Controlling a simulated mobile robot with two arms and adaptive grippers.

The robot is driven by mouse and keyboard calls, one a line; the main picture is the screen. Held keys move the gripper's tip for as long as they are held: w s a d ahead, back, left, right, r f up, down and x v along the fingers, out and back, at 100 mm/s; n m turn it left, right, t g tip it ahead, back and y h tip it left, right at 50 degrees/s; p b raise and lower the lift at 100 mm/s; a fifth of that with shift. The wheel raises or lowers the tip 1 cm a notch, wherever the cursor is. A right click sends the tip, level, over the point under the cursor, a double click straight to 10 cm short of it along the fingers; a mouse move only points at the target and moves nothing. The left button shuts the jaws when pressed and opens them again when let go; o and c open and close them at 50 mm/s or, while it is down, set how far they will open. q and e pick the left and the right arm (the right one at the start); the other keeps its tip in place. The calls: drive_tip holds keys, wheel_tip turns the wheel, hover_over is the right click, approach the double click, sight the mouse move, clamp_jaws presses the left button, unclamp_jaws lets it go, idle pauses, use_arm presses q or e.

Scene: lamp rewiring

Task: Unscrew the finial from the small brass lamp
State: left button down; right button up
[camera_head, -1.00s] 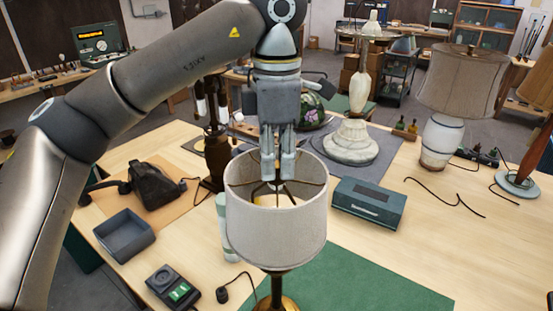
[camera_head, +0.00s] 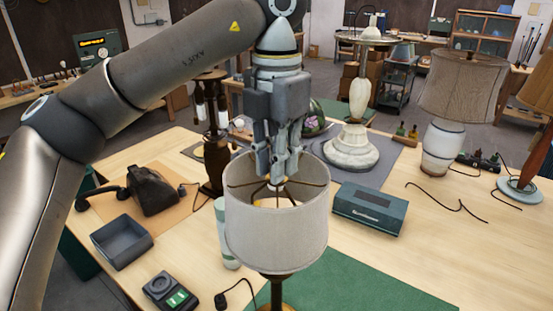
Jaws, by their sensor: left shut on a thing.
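The small brass lamp stands front centre with a pale drum shade (camera_head: 277,238) and a brass stem and base (camera_head: 277,295) below it. Thin dark spokes meet at the middle of the shade's open top. My left gripper (camera_head: 277,180) points straight down into that opening from above. Its fingers are shut on the finial at the spoke centre. The finial itself is mostly hidden between the fingertips. My right gripper is not in view.
A green mat (camera_head: 370,285) lies under the lamp. A teal box (camera_head: 368,209) stands close right of the shade, and a grey open tray (camera_head: 122,242) and a small meter (camera_head: 170,292) lie left. Other lamps stand behind, including a white marble-based one (camera_head: 351,150). The right tabletop has free room.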

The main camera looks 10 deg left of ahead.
use_arm(q)
drive_tip(key=n+b, duration=0.1)
drive_tip(key=n, duration=0.4)
drive_tip(key=shift+b, duration=0.3)
drive_tip(key=shift+r+p, duration=1.8)
drive_tip(key=shift+r, duration=0.05)
